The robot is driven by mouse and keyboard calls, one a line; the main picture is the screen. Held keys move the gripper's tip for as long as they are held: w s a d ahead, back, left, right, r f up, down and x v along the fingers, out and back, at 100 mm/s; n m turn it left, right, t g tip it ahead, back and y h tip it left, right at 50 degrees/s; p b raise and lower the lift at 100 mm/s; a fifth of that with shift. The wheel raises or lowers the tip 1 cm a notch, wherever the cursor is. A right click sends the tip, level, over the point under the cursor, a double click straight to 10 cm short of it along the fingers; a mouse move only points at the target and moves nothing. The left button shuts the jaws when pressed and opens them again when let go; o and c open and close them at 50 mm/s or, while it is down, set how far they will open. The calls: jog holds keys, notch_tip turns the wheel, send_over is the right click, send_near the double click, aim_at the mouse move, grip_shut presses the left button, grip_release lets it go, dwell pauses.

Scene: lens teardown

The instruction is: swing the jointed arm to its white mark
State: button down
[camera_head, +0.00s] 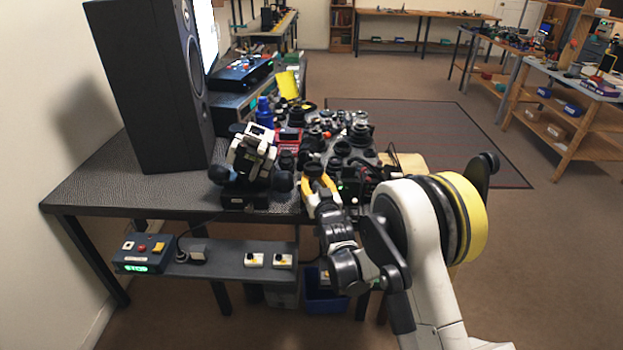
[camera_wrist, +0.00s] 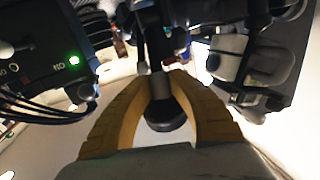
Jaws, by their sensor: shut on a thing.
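My gripper (camera_head: 317,178) reaches the front edge of the cluttered bench, its yellow fingers among dark parts. In the wrist view, my gripper (camera_wrist: 165,78) has its yellow fingers closed around a dark rod with a rounded end (camera_wrist: 167,117). The rod has a grey collar and runs up into dark machinery; it looks like part of the jointed arm, but its joints are hard to make out. In the head view my gripper and wrist largely hide it. I cannot make out the white mark for certain in either view.
A black box with a green light (camera_wrist: 45,57) and cables is close on the left in the wrist view; a white-and-dark part (camera_wrist: 245,65) is close on the right. A white-and-black device (camera_head: 250,155) stands left of my gripper, and a tall speaker (camera_head: 160,85) behind it.

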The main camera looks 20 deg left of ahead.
jog(key=shift+s+f+t+y, duration=0.2)
jog(key=shift+s+t+y, duration=0.15)
jog(key=shift+t, duration=0.15)
dwell(0.4)
jog(key=c, duration=1.2)
grip_release()
jog(key=v, duration=0.7)
jog(key=shift+s+d, duration=0.2)
jog(key=shift+s, duration=0.05)
